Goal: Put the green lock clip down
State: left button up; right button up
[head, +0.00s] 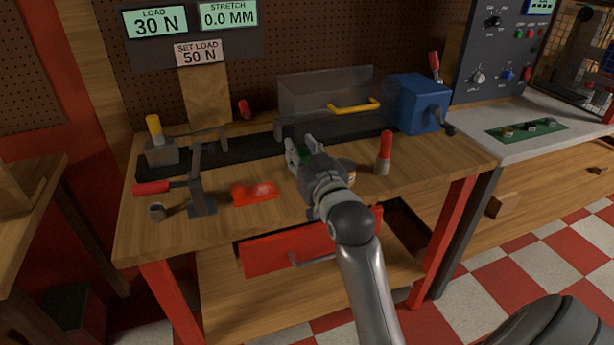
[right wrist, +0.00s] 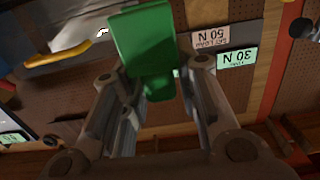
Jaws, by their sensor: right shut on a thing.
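The green lock clip (right wrist: 146,45) is between the fingers of my right gripper (right wrist: 160,95) in the right wrist view. In the head view the right gripper (head: 302,148) is above the wooden bench (head: 435,160), in front of the clear-covered rig. The gripper is shut on the clip. I cannot tell whether the clip touches anything below. My left gripper is not in view.
A red part (head: 255,193) lies on the bench left of my right arm. A red-handled tool (head: 385,153) stands to the right. The red drawer (head: 290,248) below is partly open.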

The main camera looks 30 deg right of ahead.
aim_at(306, 162)
jog(key=w+d+f, duration=0.1)
jog(key=f, duration=0.1)
jog(key=w+d+f, duration=0.2)
jog(key=f, duration=0.1)
jog(key=shift+w+d+f+b, duration=0.15)
jog(key=shift+w+f+b, duration=0.1)
jog(key=shift+f+b, duration=0.05)
jog(key=f, duration=0.3)
jog(key=shift+w+d, duration=0.15)
jog(key=shift+d, duration=0.05)
jog(key=shift+f, duration=0.4)
jog(key=o, duration=0.9)
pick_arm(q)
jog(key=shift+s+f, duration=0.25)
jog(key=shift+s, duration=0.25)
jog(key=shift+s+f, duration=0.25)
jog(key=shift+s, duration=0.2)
pick_arm(e)
jog(key=shift+o, duration=0.3)
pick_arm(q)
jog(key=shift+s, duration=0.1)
